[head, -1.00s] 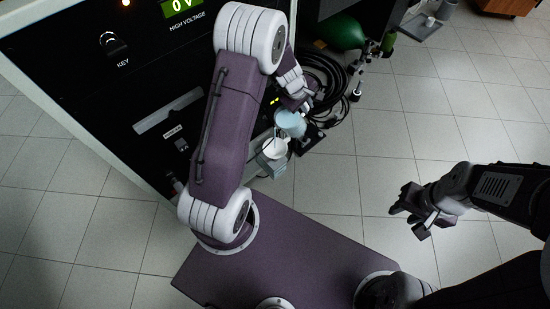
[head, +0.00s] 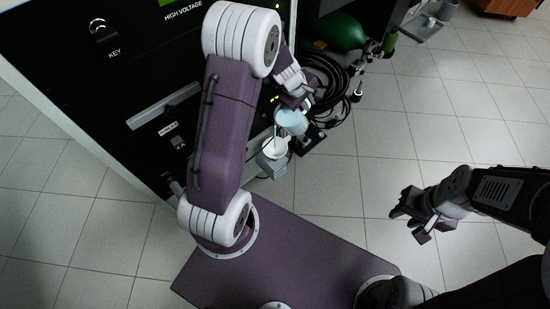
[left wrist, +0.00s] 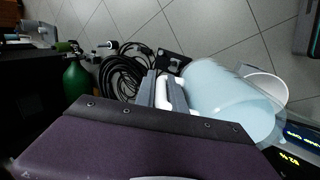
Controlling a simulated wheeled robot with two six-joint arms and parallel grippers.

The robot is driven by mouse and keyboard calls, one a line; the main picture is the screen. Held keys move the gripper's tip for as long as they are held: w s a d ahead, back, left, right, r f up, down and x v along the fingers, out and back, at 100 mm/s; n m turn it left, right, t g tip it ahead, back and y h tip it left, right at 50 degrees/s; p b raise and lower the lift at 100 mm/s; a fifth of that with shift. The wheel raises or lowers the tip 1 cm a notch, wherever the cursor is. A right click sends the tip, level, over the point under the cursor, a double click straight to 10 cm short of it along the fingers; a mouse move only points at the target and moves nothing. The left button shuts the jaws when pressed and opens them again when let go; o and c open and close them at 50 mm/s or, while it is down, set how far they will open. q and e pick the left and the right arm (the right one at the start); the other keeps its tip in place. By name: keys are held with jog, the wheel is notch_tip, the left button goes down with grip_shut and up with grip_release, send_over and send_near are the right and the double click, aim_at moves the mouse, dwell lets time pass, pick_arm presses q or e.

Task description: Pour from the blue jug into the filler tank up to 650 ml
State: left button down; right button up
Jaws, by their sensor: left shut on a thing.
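The blue jug (head: 291,122), pale and translucent, is held in my left gripper (head: 302,100). It is tilted toward the white round mouth of the filler tank (head: 273,158), just below and left of it in the head view. In the left wrist view the jug (left wrist: 222,95) lies across the right side, with the grey gripper fingers (left wrist: 165,93) at its near end and the white tank mouth (left wrist: 268,86) beyond it. I cannot see a liquid stream or the level in the tank. My right gripper (head: 412,223) is open and empty above the floor.
A black high-voltage cabinet (head: 75,60) stands at the left, close to my left arm. Coiled black cables (head: 328,85) and a green cylinder (head: 338,33) are behind the jug. A small lit display (left wrist: 298,137) sits beside the tank.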

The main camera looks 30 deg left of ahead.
pick_arm(q)
jog(key=shift+b, duration=1.1)
jog(key=shift+r+b, duration=0.15)
jog(key=shift+b, duration=0.2)
jog(key=shift+r+t, duration=0.1)
jog(key=shift+t, duration=0.2)
jog(key=shift+b, duration=1.25)
jog(key=shift+r, duration=0.2)
